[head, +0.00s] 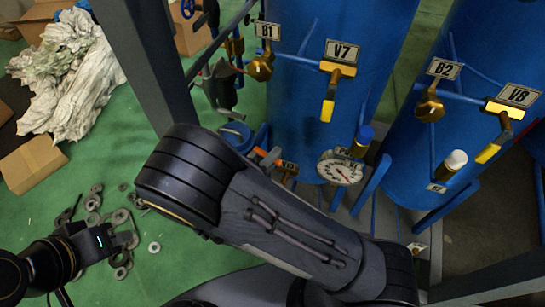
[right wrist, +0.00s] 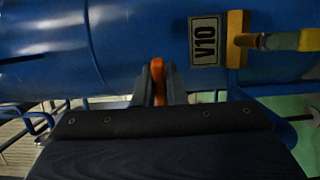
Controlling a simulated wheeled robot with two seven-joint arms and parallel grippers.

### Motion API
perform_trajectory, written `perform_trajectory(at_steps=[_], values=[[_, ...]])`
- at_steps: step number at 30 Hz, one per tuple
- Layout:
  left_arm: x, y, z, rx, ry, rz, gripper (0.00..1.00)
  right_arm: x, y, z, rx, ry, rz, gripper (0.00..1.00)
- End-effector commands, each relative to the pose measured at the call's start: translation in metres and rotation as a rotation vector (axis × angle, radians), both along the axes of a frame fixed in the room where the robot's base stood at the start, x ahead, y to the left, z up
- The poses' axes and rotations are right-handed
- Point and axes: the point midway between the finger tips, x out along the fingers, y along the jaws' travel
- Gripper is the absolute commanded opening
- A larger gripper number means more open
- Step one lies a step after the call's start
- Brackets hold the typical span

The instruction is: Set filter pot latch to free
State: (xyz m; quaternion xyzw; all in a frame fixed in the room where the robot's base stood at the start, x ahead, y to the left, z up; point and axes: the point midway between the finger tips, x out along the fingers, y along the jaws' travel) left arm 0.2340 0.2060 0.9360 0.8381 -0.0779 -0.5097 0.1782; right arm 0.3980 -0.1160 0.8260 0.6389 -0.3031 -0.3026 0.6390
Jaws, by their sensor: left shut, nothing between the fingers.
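An orange handle (right wrist: 157,80), which may be the filter pot latch, stands between the two fingers of my right gripper (right wrist: 158,90) in the right wrist view. The fingers are close on both sides of it and appear shut on it. In the head view an orange piece (head: 270,157) shows beside a blue round pot (head: 237,135), just behind my right arm. My right gripper is mostly hidden there. My left gripper (head: 128,240) is shut and empty at the lower left, over the floor and away from the pot.
Blue tanks carry yellow-handled valves V7 (head: 329,96) and V8 (head: 495,145). A V10 plate (right wrist: 206,41) is right of my right gripper. A gauge (head: 340,170) stands near the pot. A grey post (head: 150,70), metal rings (head: 120,218) and a cloth heap (head: 70,80) are at left.

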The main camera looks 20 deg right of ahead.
Motion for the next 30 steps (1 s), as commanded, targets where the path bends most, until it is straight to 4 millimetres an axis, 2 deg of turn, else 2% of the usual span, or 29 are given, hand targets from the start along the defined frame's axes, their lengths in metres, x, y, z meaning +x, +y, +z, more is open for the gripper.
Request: perform_trajectory(at_steps=[7,13,22,23,27,30], values=[[0.000,0.000,0.000,0.000,0.000,0.000,0.00,0.000,0.000,-0.001,0.001,0.000,-0.001,0.00],[0.000,0.000,-0.014,0.000,0.000,0.000,0.00,-0.002,0.005,-0.003,0.003,-0.005,-0.108,0.00],[0.000,0.000,-0.012,0.000,0.000,0.000,0.00,-0.004,0.006,0.000,0.002,0.000,-0.128,0.00],[0.000,0.000,-0.012,0.000,0.000,0.000,0.00,-0.004,0.006,0.000,0.002,0.000,-0.128,0.13],[0.000,0.000,-0.012,0.000,0.000,0.000,0.00,-0.004,0.006,0.000,0.002,0.001,-0.128,0.32],[0.000,0.000,-0.012,0.000,0.000,0.000,0.00,-0.004,0.005,0.000,0.001,0.001,-0.128,0.33]])
